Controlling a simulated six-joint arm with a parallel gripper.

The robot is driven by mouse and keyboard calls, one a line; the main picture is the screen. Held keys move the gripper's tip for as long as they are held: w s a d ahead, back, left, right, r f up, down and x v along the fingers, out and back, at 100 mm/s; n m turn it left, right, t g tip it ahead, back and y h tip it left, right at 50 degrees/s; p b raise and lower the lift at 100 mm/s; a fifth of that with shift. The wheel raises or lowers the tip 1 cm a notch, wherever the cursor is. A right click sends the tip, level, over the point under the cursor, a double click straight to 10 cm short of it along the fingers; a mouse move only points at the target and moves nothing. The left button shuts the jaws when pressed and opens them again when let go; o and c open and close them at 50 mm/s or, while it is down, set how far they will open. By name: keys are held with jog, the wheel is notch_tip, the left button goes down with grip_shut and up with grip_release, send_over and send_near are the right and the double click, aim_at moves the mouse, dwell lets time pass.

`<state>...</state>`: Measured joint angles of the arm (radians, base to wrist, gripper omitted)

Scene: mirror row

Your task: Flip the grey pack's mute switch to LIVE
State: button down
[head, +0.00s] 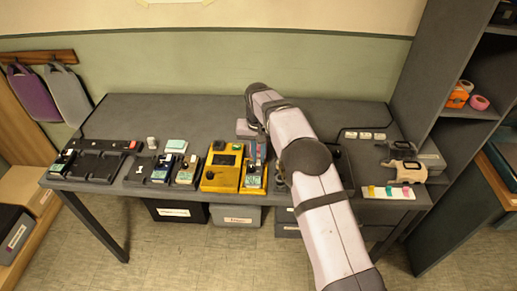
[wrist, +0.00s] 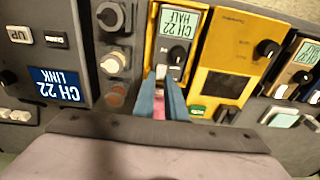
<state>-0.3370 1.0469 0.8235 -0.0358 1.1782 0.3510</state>
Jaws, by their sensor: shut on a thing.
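My gripper (wrist: 160,95) points down at the worktop. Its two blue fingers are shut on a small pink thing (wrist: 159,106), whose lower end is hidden. Another pack (wrist: 302,52) with a green display lies at the right of the wrist view. The mute switch and its position cannot be made out beside the fingers.
A yellow unit (wrist: 232,58) with a dark screen stands beside the pack. A dark panel (wrist: 56,60) labelled CH 22 LINK and a column of knobs (wrist: 111,62) lie on its other side. In the head view, a black dock (head: 95,168) is at left. The back of the worktop (head: 190,112) is clear.

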aim_at(258, 162)
jog(key=c, duration=1.8)
grip_release()
notch_tip(258, 162, up, 7)
jog(key=b, duration=0.1)
jog(key=shift+s+r, duration=0.15)
jog(key=shift+s, duration=0.2)
